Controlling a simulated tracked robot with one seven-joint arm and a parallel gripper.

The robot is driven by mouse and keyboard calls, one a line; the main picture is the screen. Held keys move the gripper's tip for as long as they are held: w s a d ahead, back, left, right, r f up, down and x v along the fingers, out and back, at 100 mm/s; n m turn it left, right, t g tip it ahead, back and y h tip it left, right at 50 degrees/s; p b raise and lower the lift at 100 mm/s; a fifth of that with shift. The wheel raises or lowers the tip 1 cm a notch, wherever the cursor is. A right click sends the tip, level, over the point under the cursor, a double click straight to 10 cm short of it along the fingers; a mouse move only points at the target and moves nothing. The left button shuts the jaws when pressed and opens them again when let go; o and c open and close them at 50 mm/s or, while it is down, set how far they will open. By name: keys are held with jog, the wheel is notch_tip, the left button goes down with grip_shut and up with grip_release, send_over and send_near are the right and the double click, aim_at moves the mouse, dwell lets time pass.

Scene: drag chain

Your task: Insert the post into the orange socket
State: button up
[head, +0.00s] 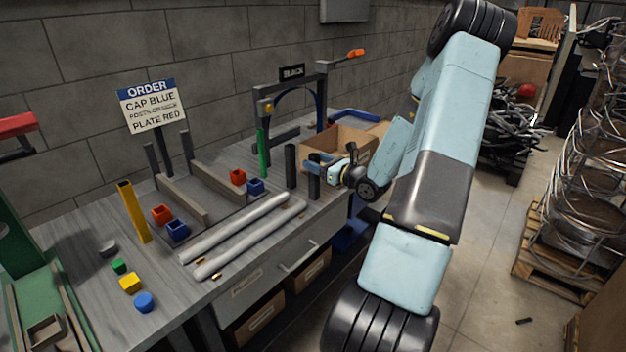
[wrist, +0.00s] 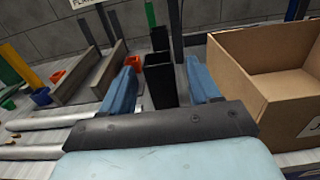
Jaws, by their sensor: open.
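My gripper (head: 318,160) is open, with its blue fingers (wrist: 160,85) on either side of a black post (wrist: 160,85). The post stands upright near the table's right edge and also shows in the head view (head: 314,183). I cannot tell whether the fingers touch it. A second black post (head: 291,166) stands behind it. One orange socket (head: 238,177) sits beside a blue socket (head: 255,186) in the middle of the table. Another orange socket (head: 161,214) is farther left beside a blue one (head: 178,230). In the wrist view, the left finger partly hides an orange socket (wrist: 130,61).
An open cardboard box (head: 340,146) is just right of my gripper. Two pale rods (head: 250,238) lie along the table front. Two grey rails (head: 215,186), a yellow post (head: 133,212) and a green post (head: 262,153) stand behind. Small coloured caps (head: 131,283) are at left.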

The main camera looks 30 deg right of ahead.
aim_at(310, 159)
jog(key=x, duration=0.3)
jog(key=shift+w, duration=0.15)
jog(key=shift+c, duration=0.3)
grip_shut()
